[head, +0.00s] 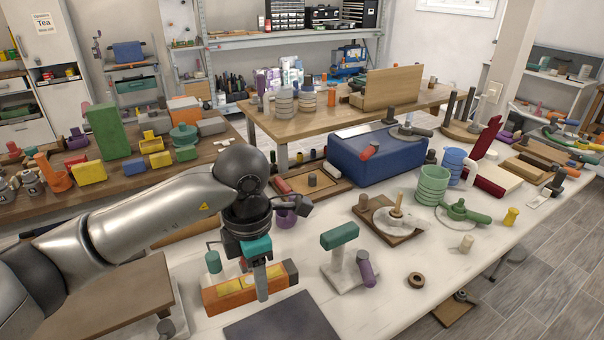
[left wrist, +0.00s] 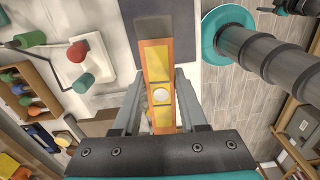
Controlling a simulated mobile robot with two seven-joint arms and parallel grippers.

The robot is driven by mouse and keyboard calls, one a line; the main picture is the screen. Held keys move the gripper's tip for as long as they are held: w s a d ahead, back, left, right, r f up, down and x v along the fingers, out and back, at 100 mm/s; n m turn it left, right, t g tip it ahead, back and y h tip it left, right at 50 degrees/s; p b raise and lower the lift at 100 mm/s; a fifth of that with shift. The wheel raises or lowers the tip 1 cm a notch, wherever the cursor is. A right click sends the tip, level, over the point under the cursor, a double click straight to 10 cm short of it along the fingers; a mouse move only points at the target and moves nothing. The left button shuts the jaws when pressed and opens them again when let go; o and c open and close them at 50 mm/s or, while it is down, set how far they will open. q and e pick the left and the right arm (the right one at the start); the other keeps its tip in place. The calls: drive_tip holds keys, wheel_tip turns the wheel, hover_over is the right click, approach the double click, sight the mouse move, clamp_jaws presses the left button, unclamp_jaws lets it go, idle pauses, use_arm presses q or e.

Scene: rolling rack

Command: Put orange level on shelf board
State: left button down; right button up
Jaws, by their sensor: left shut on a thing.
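The orange level (head: 222,298) is a long orange bar with yellow panels and a dark end. My left gripper (head: 260,284) is shut across its middle, at the near edge of the white table. In the left wrist view the level (left wrist: 157,62) lies between the two fingers of the gripper (left wrist: 160,108), with a round white spot between its yellow panels. Whether the level touches the tabletop is not clear. A brown board (head: 105,300) is at the lower left; I cannot tell whether it is the shelf board. My right gripper is not in view.
A dark flat mat (head: 285,320) lies just in front of the level. A white stand with a green bar (head: 339,236) is close on its right. A blue case (head: 385,155) and green cups (head: 432,184) stand farther back.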

sight(239, 289)
use_arm(q)
drive_tip(key=m, duration=0.2)
drive_tip(key=a+r+m, duration=0.1)
drive_tip(key=m, duration=0.1)
drive_tip(key=s+m, duration=0.1)
drive_tip(key=m, duration=0.1)
drive_tip(key=shift+s+a+r+m, duration=0.15)
drive_tip(key=shift+a+m, duration=0.1)
drive_tip(key=shift+m, duration=0.15)
drive_tip(key=m, duration=0.3)
drive_tip(key=s+a+r+m, duration=0.1)
drive_tip(key=m, duration=0.1)
drive_tip(key=shift+b, duration=0.4)
drive_tip(key=m, duration=0.2)
drive_tip(key=s+a+m, duration=0.1)
drive_tip(key=m, duration=0.1)
drive_tip(key=s+r+m, duration=0.1)
drive_tip(key=m, duration=0.1)
drive_tip(key=shift+a+m, duration=0.2)
drive_tip(key=shift+m, duration=0.2)
drive_tip(key=m, duration=0.1)
drive_tip(key=s+m, duration=0.1)
drive_tip(key=m, duration=0.1)
drive_tip(key=a+m, duration=0.1)
drive_tip(key=m, duration=0.1)
drive_tip(key=shift+s+r+b, duration=0.25)
drive_tip(key=shift+r+b, duration=0.05)
drive_tip(key=shift+b, duration=0.05)
